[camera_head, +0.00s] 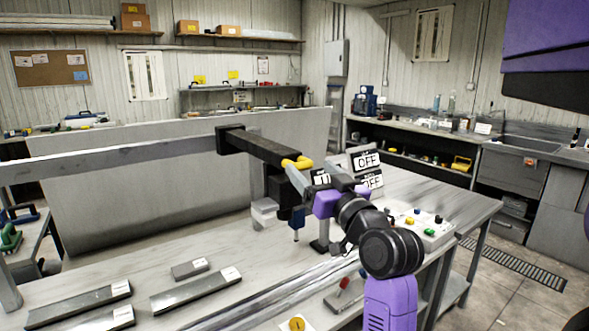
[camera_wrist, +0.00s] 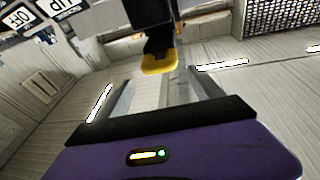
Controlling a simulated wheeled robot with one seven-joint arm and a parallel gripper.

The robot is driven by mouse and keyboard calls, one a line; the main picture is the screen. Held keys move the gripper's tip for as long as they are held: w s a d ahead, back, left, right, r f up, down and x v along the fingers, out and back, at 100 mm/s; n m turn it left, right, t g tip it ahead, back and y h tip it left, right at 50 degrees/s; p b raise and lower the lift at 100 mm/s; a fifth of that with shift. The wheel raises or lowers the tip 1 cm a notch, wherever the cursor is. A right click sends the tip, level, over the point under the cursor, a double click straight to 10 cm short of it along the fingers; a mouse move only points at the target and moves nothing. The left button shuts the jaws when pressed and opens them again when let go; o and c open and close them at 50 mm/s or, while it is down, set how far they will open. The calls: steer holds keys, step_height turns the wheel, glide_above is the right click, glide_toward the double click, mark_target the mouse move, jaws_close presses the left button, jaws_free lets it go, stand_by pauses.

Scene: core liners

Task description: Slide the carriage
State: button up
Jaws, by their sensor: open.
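A black beam (camera_head: 265,147) reaches out from a long grey rail (camera_head: 110,155), and a yellow handle (camera_head: 297,162) sits at its near end. I take the dark block (camera_head: 287,192) below the beam to be part of the carriage. My gripper (camera_head: 293,178) is just below and beside the yellow handle. In the wrist view my gripper (camera_wrist: 162,78) is open, with its two grey fingers apart. The yellow handle (camera_wrist: 160,66) shows near the fingertips, between them in the picture; I cannot tell whether they touch it.
A control box (camera_head: 425,232) with coloured knobs is on the bench (camera_head: 465,205) to the right. Grey core trays (camera_head: 195,291) lie on the front-left bench, with bare surface around them. A grey panel (camera_head: 150,195) stands behind.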

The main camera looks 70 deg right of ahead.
mark_target(294, 164)
steer(key=n+y, duration=0.2)
steer(key=y, duration=0.1)
steer(key=shift+s+d+y, duration=0.1)
steer(key=shift+d+y, duration=0.2)
steer(key=shift+d, duration=0.1)
steer(key=shift+w+f, duration=0.15)
steer(key=shift+w, duration=0.05)
steer(key=x, duration=0.7)
steer(key=shift+w+d+f+p, duration=0.1)
steer(key=shift+w+p, duration=0.1)
steer(key=shift+p, duration=0.1)
steer(key=shift+c, duration=0.3)
jaws_close()
